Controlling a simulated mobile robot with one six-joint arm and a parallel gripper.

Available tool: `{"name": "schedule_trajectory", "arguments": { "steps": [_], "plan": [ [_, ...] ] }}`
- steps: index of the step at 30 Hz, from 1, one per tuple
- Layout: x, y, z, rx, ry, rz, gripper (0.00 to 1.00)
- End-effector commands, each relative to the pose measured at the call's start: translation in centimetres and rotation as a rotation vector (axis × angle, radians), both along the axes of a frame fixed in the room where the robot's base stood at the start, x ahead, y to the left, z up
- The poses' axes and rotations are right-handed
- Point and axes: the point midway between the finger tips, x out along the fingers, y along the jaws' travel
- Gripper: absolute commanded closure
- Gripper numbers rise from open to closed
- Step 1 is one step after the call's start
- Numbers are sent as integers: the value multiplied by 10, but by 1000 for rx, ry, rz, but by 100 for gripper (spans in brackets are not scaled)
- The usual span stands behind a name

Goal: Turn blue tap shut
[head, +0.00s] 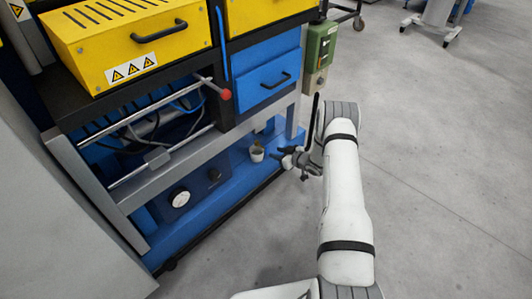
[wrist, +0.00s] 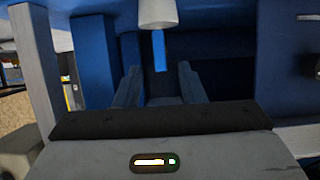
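My gripper (head: 284,157) is low beside the right end of the blue workbench, pointing left towards its lower shelf. Its two fingers are apart in the wrist view (wrist: 158,84), with nothing seen between them. A small pale cup-like thing (head: 256,152) stands on the shelf just left of the fingertips, apart from them. In the wrist view, a white rounded body (wrist: 158,14) with a narrow blue strip (wrist: 159,50) below it is ahead between the fingers. The strip may be the blue tap's lever, but I cannot tell for sure. Its turned position is unclear.
The blue lower shelf (head: 215,183) carries a round dial (head: 180,197) and a dark knob (head: 214,174). A red ball (head: 226,94) ends a rod above. A grey bench post (head: 292,122) stands close to my gripper.

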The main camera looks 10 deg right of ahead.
Motion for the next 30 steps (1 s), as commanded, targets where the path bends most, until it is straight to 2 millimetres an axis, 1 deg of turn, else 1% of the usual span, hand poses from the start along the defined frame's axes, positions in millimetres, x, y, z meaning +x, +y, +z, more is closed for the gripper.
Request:
{"name": "schedule_trajectory", "arguments": {
  "steps": [9, 13, 18, 24, 26, 30],
  "plan": [
    [37, 29, -21, 0, -1, 3, 64],
    [48, 36, -25, -1, -1, 1, 64],
    [54, 40, -27, 0, 0, 0, 64],
    [54, 40, -27, -1, 1, 0, 64],
    [54, 40, -27, -1, 1, 0, 68],
    [54, 41, -27, -1, 1, 0, 79]
  ]
}}
